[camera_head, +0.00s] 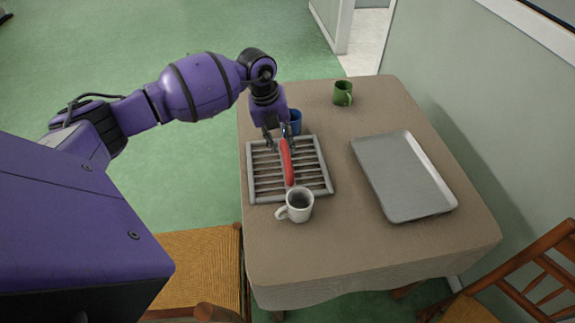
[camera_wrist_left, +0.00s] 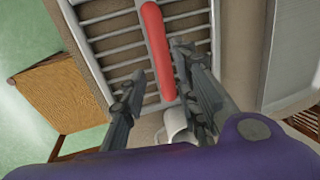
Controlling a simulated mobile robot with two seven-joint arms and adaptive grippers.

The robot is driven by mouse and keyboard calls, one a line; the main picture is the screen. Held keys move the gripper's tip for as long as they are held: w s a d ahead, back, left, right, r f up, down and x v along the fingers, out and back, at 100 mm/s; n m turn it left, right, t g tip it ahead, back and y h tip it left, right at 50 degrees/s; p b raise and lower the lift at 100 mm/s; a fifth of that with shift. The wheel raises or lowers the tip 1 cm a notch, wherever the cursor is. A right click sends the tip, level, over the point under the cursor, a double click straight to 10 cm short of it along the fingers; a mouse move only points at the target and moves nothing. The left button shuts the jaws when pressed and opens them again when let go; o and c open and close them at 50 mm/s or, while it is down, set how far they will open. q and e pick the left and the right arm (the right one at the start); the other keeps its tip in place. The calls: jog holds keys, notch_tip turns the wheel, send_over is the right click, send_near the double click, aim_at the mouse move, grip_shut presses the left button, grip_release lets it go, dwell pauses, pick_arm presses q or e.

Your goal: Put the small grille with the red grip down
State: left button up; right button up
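The grey grille (camera_head: 251,172) with a raised red grip (camera_head: 288,165) along its middle appears to lie flat on the cloth-covered table (camera_head: 340,250), at its left side. In the left wrist view the red grip (camera_wrist_left: 157,50) shows in front of the bars of the grille (camera_wrist_left: 105,27). My left gripper (camera_head: 279,143) is over the far end of the grip. Its two fingers (camera_wrist_left: 158,62) are spread, one on each side of the grip; whether either touches it I cannot tell. My right gripper is out of view.
A white mug (camera_head: 299,206) stands close at the grille's near edge. A blue cup (camera_head: 296,122) stands just behind my left gripper, partly hidden. A green mug (camera_head: 342,93) is at the back. A grey tray (camera_head: 402,178) lies at the right. Cloth between grille and tray is clear.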

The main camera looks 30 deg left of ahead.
aim_at(286, 154)
pick_arm(q)
jog(key=f, duration=0.2)
jog(key=d+f, duration=0.1)
jog(key=f, duration=0.1)
jog(key=w+f, duration=0.1)
jog(key=f, duration=0.2)
jog(key=shift+d, duration=0.25)
grip_shut()
